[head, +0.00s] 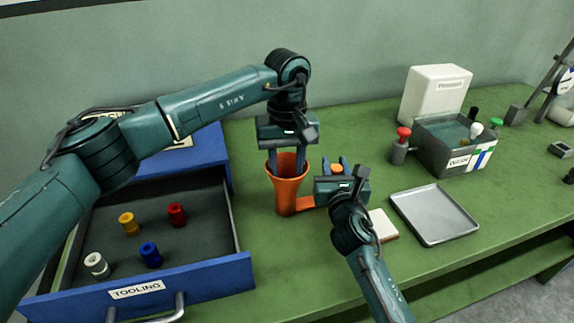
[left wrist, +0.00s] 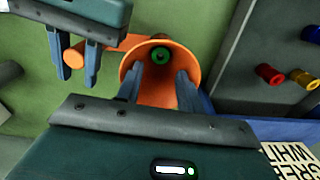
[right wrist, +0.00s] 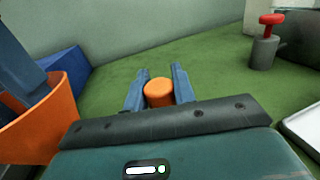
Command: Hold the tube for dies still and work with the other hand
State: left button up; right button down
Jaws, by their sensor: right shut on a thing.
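The orange tube (head: 285,189) stands upright on the green bench with a flared open mouth. A side arm leads from its base to an orange knob (right wrist: 158,92). My right gripper (head: 338,168) is shut on this knob, one finger on each side. My left gripper (head: 288,158) is over the tube's mouth, fingers pointing down and apart, with nothing visible between them. In the left wrist view, a green ring-shaped die (left wrist: 160,56) shows inside the tube (left wrist: 137,67). White (head: 96,264), yellow (head: 129,223), red (head: 176,214) and blue (head: 151,254) dies stand apart in the open drawer (head: 240,225).
A silver tray (head: 434,214) and a pale block (head: 383,225) lie right of my right gripper. Behind are a grey post with a red knob (head: 403,134), a labelled grey bin (head: 432,158) and a white box (head: 436,94).

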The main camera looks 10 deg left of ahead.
jog(key=shift+f, duration=0.15)
pick_arm(q)
notch_tip(320, 180, up, 11)
jog(key=shift+r, duration=0.15)
dwell(1.2)
pick_arm(e)
jog(key=c, duration=1.1)
grip_release()
jog(key=shift+s+d, duration=0.1)
